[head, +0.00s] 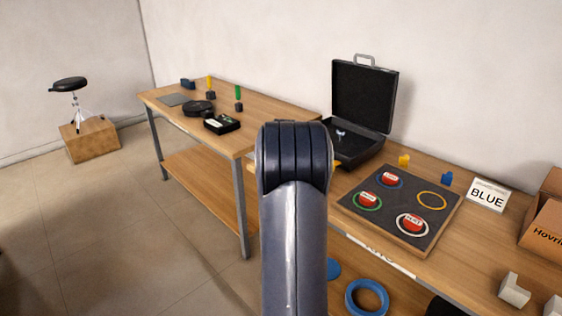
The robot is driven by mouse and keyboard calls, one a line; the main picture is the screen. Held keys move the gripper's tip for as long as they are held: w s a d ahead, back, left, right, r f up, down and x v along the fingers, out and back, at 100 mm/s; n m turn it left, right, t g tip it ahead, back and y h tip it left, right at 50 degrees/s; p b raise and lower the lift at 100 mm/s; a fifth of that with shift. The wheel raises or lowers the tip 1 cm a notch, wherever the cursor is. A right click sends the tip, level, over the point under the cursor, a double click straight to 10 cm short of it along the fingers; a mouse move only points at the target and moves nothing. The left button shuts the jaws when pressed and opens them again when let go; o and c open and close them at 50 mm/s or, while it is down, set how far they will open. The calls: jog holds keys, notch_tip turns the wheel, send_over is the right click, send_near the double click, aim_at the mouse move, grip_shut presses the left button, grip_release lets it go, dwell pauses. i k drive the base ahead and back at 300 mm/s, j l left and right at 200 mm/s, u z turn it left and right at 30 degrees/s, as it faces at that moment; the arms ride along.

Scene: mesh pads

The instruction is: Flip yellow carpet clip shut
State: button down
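A small yellow piece (404,160) stands on the right table behind the dark square board; at this size I cannot tell whether it is a clip, or open or shut. A thin yellow upright piece (209,82) stands at the back of the left table, equally unclear. No carpet is recognisable. My arm rises through the middle of the view and covers part of both tables. My gripper is not seen; what lies behind the arm is hidden.
The dark board (400,211) holds several coloured rings and red buttons. An open black case (361,95), a "BLUE" sign (487,195) and a cardboard box (545,235) share the right table (470,270). The left table (262,108) holds small dark devices. Floor (110,210) at left is clear.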

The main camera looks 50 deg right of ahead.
aim_at(403, 160)
jog(key=z, duration=1.7)
jog(key=i+j, duration=0.15)
jog(key=i, duration=0.3)
jog(key=i+j, duration=0.15)
jog(key=i, duration=0.3)
jog(key=i+j, duration=0.15)
jog(key=i, duration=0.25)
